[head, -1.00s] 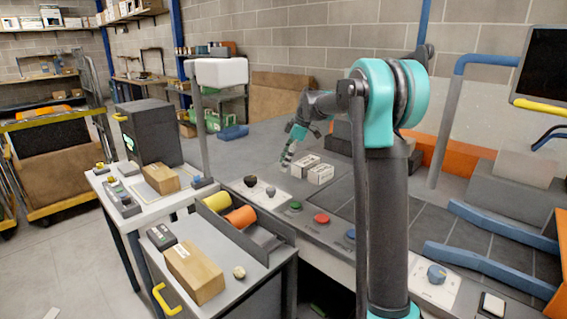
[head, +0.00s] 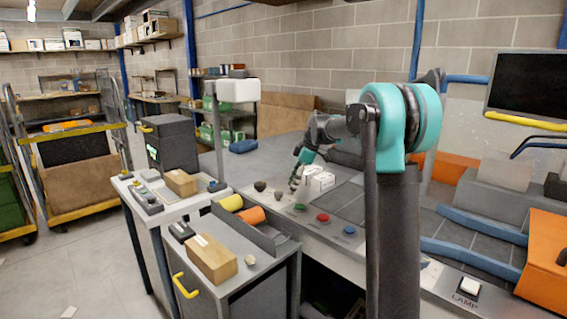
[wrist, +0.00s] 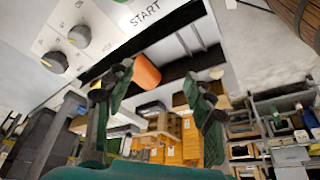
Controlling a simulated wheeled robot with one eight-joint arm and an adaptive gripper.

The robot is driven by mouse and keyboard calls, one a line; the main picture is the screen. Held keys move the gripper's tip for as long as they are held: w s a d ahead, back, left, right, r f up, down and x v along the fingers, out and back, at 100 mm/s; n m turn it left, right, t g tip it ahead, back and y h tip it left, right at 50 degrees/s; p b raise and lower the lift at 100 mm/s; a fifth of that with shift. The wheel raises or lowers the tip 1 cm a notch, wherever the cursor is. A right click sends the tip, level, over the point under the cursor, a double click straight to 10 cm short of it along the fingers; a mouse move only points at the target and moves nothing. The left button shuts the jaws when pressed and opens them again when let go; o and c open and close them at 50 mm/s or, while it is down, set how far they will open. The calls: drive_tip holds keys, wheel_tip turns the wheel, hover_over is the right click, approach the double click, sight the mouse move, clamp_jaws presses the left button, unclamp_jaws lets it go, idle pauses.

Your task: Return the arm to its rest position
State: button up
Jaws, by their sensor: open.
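My arm rises on the right of the head view and bends over at its teal joint. Beyond the fingers show a white panel marked START (wrist: 110,25) with knobs and an orange roll (wrist: 146,72).
A red button (head: 323,217) and green and blue ones line the bench front. A side table (head: 225,277) with a cardboard box (head: 211,260) and a roll tray stands left. A monitor (head: 528,85) and orange case (head: 545,262) stand right. Floor at lower left is mostly clear.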

drive_tip(key=s+d+f+m+t+h, duration=0.1)
drive_tip(key=s+d+f+m, duration=0.3)
drive_tip(key=s, duration=0.4)
drive_tip(key=s+d+f+m+t+h, duration=0.1)
drive_tip(key=s+d+f+m, duration=0.3)
drive_tip(key=s, duration=0.5)
drive_tip(key=shift+s+d+f+m, duration=0.15)
drive_tip(key=shift+s+d+m, duration=0.1)
drive_tip(key=shift+d+m, duration=0.4)
drive_tip(key=s+d+f+m, duration=0.2)
drive_tip(key=s+f, duration=0.1)
drive_tip(key=s, duration=0.3)
drive_tip(key=s+d+f+m+t+h, duration=0.1)
drive_tip(key=s+d+f+m, duration=0.1)
drive_tip(key=s, duration=0.4)
drive_tip(key=s+d+f+m+t+h, duration=0.1)
drive_tip(key=s+d+f+m, duration=0.1)
drive_tip(key=s+f+m, duration=0.2)
drive_tip(key=shift+s+d+f+m, duration=0.15)
drive_tip(key=shift+s+f+m, duration=0.1)
drive_tip(key=shift+s+f, duration=0.7)
drive_tip(key=shift+c, duration=0.3)
